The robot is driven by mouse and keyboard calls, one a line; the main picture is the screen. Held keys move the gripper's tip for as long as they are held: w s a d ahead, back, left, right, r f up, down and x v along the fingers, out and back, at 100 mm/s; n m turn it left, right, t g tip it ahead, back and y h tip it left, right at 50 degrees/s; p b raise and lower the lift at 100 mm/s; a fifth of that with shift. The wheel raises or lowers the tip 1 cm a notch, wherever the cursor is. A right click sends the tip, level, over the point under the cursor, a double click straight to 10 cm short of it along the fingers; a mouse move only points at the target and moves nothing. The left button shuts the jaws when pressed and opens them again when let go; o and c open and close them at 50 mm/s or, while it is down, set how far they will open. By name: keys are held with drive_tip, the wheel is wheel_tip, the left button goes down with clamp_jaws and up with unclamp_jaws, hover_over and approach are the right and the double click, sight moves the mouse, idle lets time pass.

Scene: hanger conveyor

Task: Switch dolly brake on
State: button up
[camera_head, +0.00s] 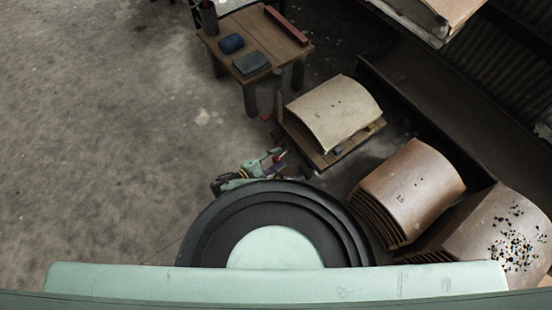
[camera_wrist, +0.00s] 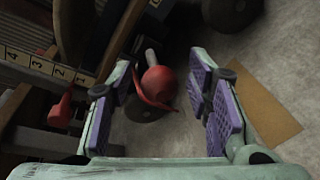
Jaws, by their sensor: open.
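The wooden dolly (camera_head: 322,157) stands on the floor right of centre in the head view, with a curved pale panel (camera_head: 335,112) on top. My gripper (camera_head: 279,157) is low beside its near left corner. In the wrist view my gripper (camera_wrist: 163,75) is open, with purple pads. A red rounded brake part (camera_wrist: 159,83) with a thin curved red strip lies between the fingers, apart from both pads as far as I can tell. A second red part (camera_wrist: 62,110) shows at left. The wheel under the red part is mostly dark and hard to make out.
A wooden table (camera_head: 255,38) with a blue item and a red bar stands behind. Stacks of curved brown panels (camera_head: 410,190) lie to the right. A numbered strip (camera_wrist: 45,67) crosses the wrist view's left. The floor (camera_head: 90,130) at left is clear.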

drive_tip(key=shift+c, duration=0.2)
clamp_jaws()
idle(0.3)
